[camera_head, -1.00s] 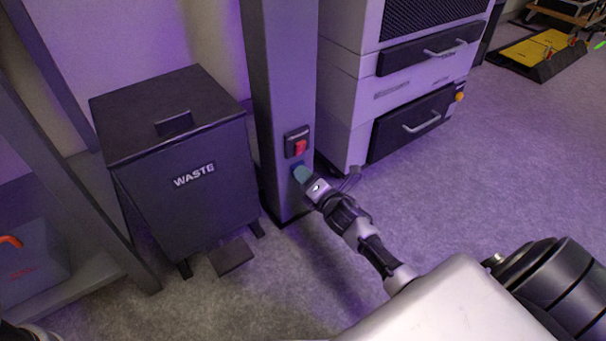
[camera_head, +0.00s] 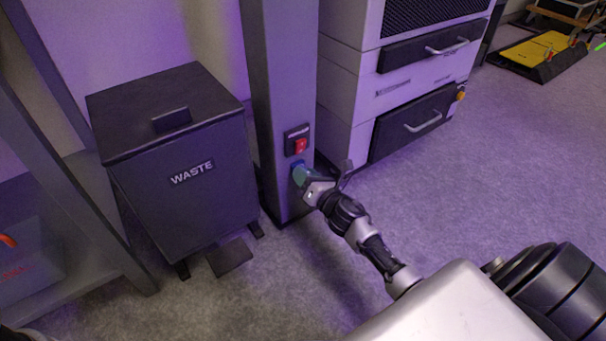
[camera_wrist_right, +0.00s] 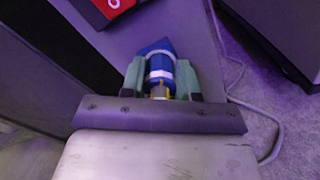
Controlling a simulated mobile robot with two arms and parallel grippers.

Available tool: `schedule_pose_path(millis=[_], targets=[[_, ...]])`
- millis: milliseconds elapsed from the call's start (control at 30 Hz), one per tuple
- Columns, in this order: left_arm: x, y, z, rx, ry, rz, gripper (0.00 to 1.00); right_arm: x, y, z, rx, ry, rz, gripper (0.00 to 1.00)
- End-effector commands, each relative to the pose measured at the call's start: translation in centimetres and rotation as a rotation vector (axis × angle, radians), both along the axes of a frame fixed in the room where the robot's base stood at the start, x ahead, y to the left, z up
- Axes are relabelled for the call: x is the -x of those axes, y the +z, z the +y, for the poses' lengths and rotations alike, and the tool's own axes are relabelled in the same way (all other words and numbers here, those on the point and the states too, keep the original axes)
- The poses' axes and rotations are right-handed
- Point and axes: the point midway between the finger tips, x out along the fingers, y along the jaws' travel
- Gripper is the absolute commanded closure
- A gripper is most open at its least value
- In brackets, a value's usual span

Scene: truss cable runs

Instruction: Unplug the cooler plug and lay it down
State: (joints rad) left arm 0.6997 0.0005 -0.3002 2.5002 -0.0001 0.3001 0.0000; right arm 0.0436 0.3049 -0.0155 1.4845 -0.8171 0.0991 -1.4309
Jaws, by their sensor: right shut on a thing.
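The cooler plug (camera_wrist_right: 160,62) is blue with a white band and sits between the two green fingertips in the right wrist view. My right gripper (camera_head: 302,176) is shut on it, low on the front of the grey post (camera_head: 280,90). A bit of blue (camera_head: 297,166) shows at the post beside the fingertips. I cannot tell whether the plug is still seated there, as the fingers cover much of it. My left gripper is not in view.
A red switch (camera_head: 300,146) sits on the post just above the gripper. A black waste bin (camera_head: 190,200) stands to the left, a white cabinet (camera_head: 340,110) to the right. A grey cable (camera_wrist_right: 272,112) loops at the right. Open carpet (camera_head: 480,170) lies to the right.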

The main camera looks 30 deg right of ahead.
Motion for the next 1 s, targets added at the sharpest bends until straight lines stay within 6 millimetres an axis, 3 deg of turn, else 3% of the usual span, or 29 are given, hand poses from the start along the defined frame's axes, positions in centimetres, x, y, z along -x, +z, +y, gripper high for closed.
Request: schedule_pose_path(millis=[533, 1000], targets=[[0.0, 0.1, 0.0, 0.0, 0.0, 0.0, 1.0, 0.3, 0.2, 0.0, -0.003, 0.001, -0.003, 0.95], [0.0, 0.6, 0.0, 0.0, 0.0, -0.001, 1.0, 2.6, 0.1, -0.2, -0.004, 0.0, 0.0, 0.95]])
